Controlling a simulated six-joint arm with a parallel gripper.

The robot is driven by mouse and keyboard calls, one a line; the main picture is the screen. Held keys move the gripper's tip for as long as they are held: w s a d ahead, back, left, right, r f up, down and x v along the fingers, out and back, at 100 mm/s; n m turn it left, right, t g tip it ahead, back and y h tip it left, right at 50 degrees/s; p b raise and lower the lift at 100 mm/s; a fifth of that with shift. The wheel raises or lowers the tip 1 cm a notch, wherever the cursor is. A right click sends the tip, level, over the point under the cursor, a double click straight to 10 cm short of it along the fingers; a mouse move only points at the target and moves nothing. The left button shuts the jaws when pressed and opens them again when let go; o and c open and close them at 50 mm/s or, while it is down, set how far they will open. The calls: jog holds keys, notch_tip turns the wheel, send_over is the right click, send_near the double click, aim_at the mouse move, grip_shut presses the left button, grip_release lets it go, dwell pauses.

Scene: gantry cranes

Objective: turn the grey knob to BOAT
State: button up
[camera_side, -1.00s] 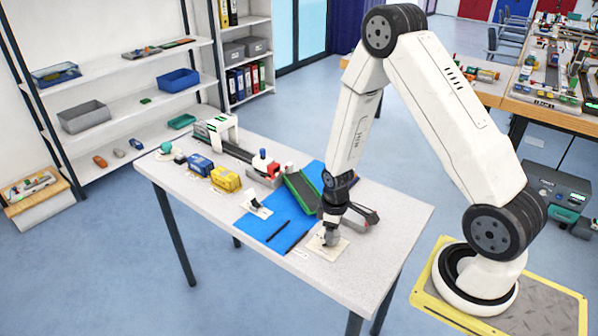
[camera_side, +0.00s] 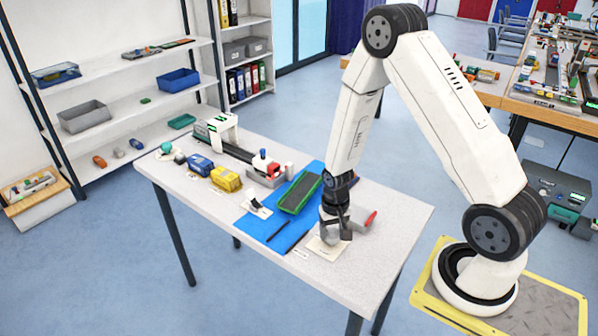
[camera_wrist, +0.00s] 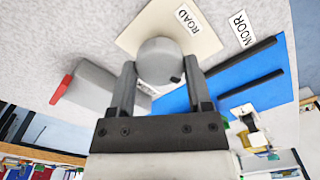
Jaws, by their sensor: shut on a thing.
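The grey knob (camera_wrist: 165,58) is round and stands on a cream plate (camera_wrist: 205,33) lettered ROAD at one edge. No BOAT lettering shows; part of the plate is hidden behind the knob and my fingers. The knob has a small dark mark on its side near my right finger. My gripper (camera_wrist: 159,75) is shut on the knob, one finger at each side. In the side view, my gripper (camera_side: 337,226) reaches down to the plate (camera_side: 327,248) near the table's front edge, and the knob is partly covered.
A grey block with a red end (camera_wrist: 94,88) lies close beside my left finger in the wrist view. A blue mat (camera_side: 274,232) with a green tray (camera_side: 300,192) lies nearby. A MOOR label (camera_wrist: 241,30) is near the plate. The table's right end is clear.

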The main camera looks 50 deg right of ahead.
aim_at(332, 233)
jog(key=shift+w+m, duration=0.1)
jog(key=shift+m, duration=0.8)
jog(key=o, duration=1.3)
jog(key=shift+r, duration=0.2)
jog(key=shift+r, duration=3.75)
jog(key=shift+r, duration=0.1)
